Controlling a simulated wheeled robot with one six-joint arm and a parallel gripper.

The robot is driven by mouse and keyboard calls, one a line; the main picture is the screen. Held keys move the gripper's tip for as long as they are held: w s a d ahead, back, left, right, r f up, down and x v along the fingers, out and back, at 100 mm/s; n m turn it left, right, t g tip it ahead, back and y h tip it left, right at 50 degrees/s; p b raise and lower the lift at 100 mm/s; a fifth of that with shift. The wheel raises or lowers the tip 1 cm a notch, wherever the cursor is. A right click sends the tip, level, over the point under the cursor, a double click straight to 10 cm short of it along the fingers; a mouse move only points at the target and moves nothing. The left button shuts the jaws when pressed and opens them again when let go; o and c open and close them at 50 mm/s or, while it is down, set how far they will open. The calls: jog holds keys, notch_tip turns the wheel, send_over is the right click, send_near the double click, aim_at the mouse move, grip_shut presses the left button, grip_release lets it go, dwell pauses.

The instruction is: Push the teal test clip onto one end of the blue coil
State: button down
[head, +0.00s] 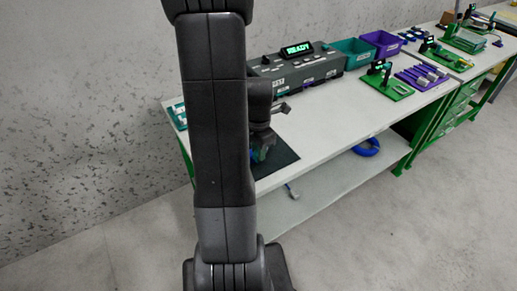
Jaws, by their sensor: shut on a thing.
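My gripper (262,146) is low over the dark mat (284,165) at the near left end of the white bench, partly hidden behind my arm.
A grey console (300,69) reading READY stands at the back of the bench (335,120). Teal (353,53) and purple (382,42) bins and green-based fixtures (384,82) stand right of it. Bench top in front is clear.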

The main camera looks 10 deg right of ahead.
jog(key=shift+f+b, duration=0.65)
jog(key=shift+f, duration=0.1)
dwell(2.2)
jog(key=c, duration=1)
grip_release()
jog(key=shift+o, duration=0.2)
jog(key=shift+r, duration=0.15)
jog(key=shift+r+p, duration=2.7)
jog(key=shift+r, duration=0.7)
jog(key=shift+f, duration=0.15)
notch_tip(320, 180, down, 7)
jog(key=b, duration=0.5)
